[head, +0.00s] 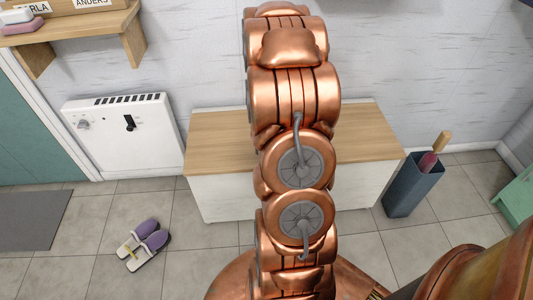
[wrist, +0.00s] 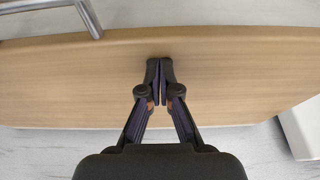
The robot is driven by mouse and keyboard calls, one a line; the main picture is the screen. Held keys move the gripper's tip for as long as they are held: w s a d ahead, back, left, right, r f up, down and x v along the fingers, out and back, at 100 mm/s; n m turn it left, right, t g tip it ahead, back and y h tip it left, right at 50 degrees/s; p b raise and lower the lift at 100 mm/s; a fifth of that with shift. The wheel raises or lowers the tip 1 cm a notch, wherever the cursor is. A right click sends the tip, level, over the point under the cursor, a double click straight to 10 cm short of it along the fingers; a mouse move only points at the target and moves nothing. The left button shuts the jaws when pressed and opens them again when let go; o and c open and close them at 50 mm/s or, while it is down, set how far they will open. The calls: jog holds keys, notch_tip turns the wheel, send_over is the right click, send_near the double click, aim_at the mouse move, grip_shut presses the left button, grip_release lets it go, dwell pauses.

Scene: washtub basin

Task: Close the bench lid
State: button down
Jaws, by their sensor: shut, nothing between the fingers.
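The bench (head: 225,198) stands against the wall in the head view, with a white body and a light wooden lid (head: 220,140). The lid looks flat on the body, and I see no clear gap at its front edge. My arm covers the middle of the bench and hides my gripper in the head view. I cannot tell whether the fingertips touch the wood.
A white heater (head: 122,130) hangs on the wall left of the bench. A blue-grey bin (head: 410,190) with an umbrella-like item (head: 432,157) stands to the right. Slippers (head: 143,245) lie on the tiled floor at the left front. A wooden shelf (head: 85,27) juts out at upper left.

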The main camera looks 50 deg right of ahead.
jog(key=shift+s+a+f, duration=0.3)
jog(key=shift+s+f, duration=0.05)
jog(key=shift+f, duration=0.15)
jog(key=shift+s+a+f, duration=0.25)
jog(key=shift+s+f, duration=0.1)
jog(key=shift+f, duration=0.15)
jog(key=shift+r, duration=0.1)
jog(key=shift+w+r+g, duration=0.2)
jog(key=shift+r+g, duration=0.1)
jog(key=shift+r, duration=0.1)
jog(key=d+v, duration=0.1)
jog(key=v, duration=1.1)
jog(key=shift+r, duration=0.35)
jog(key=shift+w, duration=0.15)
